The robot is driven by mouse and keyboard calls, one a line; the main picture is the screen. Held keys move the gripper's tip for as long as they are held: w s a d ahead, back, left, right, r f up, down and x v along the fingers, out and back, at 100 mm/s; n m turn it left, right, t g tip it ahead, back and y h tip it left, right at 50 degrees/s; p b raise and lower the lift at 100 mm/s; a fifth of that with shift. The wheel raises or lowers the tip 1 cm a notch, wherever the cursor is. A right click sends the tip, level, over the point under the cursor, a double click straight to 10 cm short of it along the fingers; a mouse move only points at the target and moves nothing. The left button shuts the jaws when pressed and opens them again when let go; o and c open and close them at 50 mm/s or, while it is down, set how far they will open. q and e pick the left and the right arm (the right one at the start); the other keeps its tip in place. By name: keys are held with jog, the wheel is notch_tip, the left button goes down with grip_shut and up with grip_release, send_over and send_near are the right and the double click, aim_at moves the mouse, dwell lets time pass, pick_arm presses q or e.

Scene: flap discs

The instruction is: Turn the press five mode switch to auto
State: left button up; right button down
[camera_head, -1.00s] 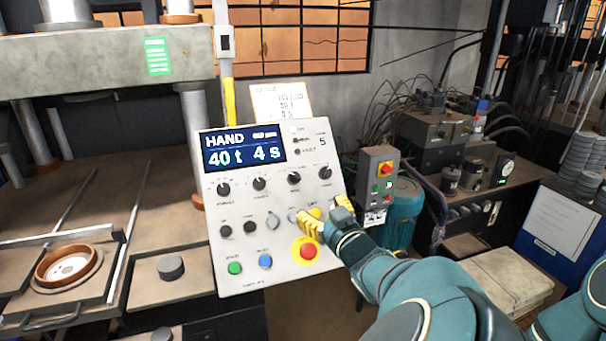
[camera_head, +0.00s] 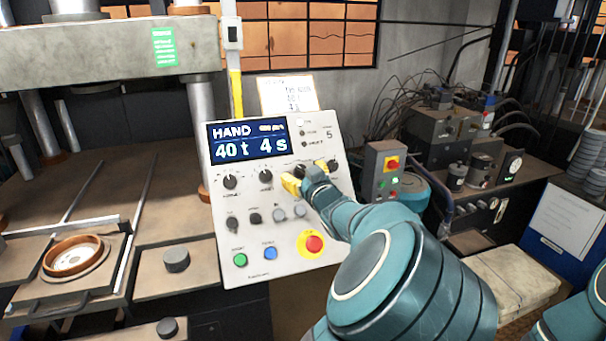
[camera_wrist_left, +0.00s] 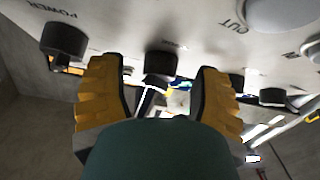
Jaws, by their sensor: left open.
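The press control panel (camera_head: 285,235) is a tilted white board marked 5, and its blue display (camera_head: 247,143) reads HAND, 40 t, 4 s. A row of black knobs runs below the display. My left gripper (camera_head: 308,176) is open at the third knob from the left (camera_head: 300,171). In the left wrist view my two yellow fingers (camera_wrist_left: 160,95) stand either side of a black knob (camera_wrist_left: 161,64), with gaps on both sides. That knob's label is too blurred to read. A knob labelled POWER (camera_wrist_left: 63,41) is to the left there. My right gripper is not in view.
Lower on the panel are a green button (camera_head: 240,260), a blue button (camera_head: 270,254) and a red emergency stop on yellow (camera_head: 313,244). A small grey switch box (camera_head: 383,170) stands just right of the panel. The press bed is at left.

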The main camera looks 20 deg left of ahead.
pick_arm(q)
jog(key=shift+w+a, duration=0.1)
jog(key=shift+w, duration=0.05)
grip_shut()
dwell(0.4)
